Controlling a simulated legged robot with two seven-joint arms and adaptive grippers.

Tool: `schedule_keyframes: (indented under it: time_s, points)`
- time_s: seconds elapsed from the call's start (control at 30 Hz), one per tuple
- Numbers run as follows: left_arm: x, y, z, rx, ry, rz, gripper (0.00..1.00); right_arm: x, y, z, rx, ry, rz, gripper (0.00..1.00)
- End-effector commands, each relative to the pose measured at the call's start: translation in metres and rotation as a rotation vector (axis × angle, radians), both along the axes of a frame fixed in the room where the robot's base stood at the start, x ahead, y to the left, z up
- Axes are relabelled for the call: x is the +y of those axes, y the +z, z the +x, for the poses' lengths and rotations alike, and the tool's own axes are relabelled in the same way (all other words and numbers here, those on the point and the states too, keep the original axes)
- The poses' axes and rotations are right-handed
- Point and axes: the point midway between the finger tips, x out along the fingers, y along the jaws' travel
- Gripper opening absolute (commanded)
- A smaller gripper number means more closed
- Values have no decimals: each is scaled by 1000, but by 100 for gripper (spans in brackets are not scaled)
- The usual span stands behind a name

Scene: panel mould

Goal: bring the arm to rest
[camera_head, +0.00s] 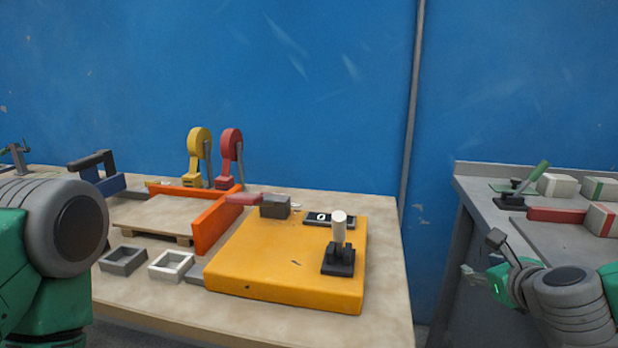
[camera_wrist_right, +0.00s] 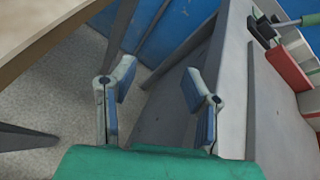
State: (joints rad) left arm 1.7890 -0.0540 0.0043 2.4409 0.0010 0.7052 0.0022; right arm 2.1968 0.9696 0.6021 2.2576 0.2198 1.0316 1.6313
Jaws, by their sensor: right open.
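My right gripper (camera_head: 478,256) is at the right in the head view, in front of the grey table (camera_head: 465,178). In the right wrist view its two fingers (camera_wrist_right: 160,88) are spread wide apart with nothing between them. Behind the fingers are the grey floor and the side of the grey table. A green and grey part of my left arm (camera_head: 50,235) fills the lower left of the head view. My left gripper is out of view.
A wooden table (camera_head: 385,290) bears a yellow panel (camera_head: 285,255) with a white-knobbed lever (camera_head: 339,230), orange bars (camera_head: 212,226) and two clamps, yellow (camera_head: 199,142) and red (camera_head: 231,144). The grey table bears a green-handled lever (camera_head: 535,176) and several blocks. A gap separates the tables.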

Motion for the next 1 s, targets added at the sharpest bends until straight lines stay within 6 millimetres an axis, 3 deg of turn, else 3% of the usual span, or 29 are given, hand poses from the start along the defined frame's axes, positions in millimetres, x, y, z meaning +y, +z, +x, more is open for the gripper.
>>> schedule_keyframes:
  time_s: [0.13,0.23,0.37,0.5,0.6,0.7,0.83,1.0]
  points:
    - [0,6,0,0,-1,0,0,54,-74,-39,170,344,-373,41]
    - [0,9,0,0,-1,0,0,84,-130,-85,280,656,-661,41]
    - [0,14,0,0,-1,0,0,102,-195,-160,383,1119,-1018,41]
    - [0,19,0,0,-1,0,0,98,-241,-244,416,1660,-1339,41]
    - [0,21,0,0,-1,0,0,86,-258,-292,387,1996,-1490,41]
    - [0,23,0,0,0,0,0,73,-265,-323,339,2244,-1577,41]
    - [0,24,0,0,0,0,0,63,-268,-342,291,2415,-1625,41]
    - [0,23,0,0,-1,0,0,61,-269,-346,277,2451,-1634,41]
